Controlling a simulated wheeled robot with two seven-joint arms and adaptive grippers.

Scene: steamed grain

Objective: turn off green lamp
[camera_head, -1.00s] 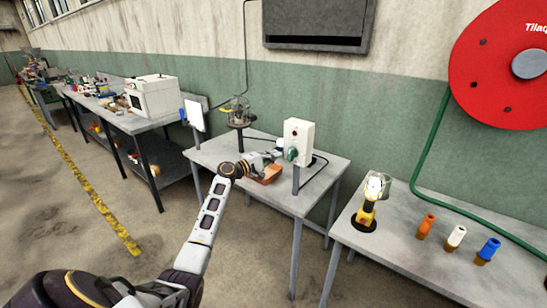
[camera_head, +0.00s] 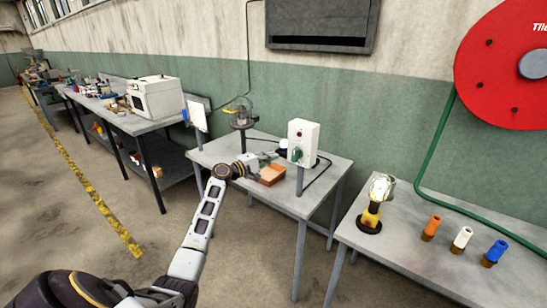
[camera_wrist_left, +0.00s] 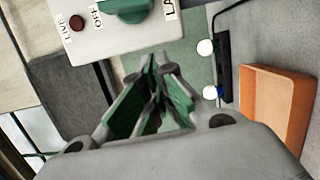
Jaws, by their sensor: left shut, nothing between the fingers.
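A white switch box (camera_head: 303,132) with a green knob (camera_head: 296,155) stands on a post at the middle table. The left wrist view shows the knob (camera_wrist_left: 130,8) cut off at the top edge, beside the printed word OFF and a dark red LIVE indicator (camera_wrist_left: 77,23). A wire-caged lamp (camera_head: 241,112) stands behind, to the left; I cannot tell whether it is lit or green. My left gripper (camera_head: 276,155) is shut and empty, just left of the knob. Its fingers (camera_wrist_left: 160,60) appear apart from the knob. My right gripper is out of view.
An orange tray (camera_head: 272,175) lies on the table below my gripper; it also shows in the left wrist view (camera_wrist_left: 248,110). A white machine (camera_head: 155,96) stands on the left bench.

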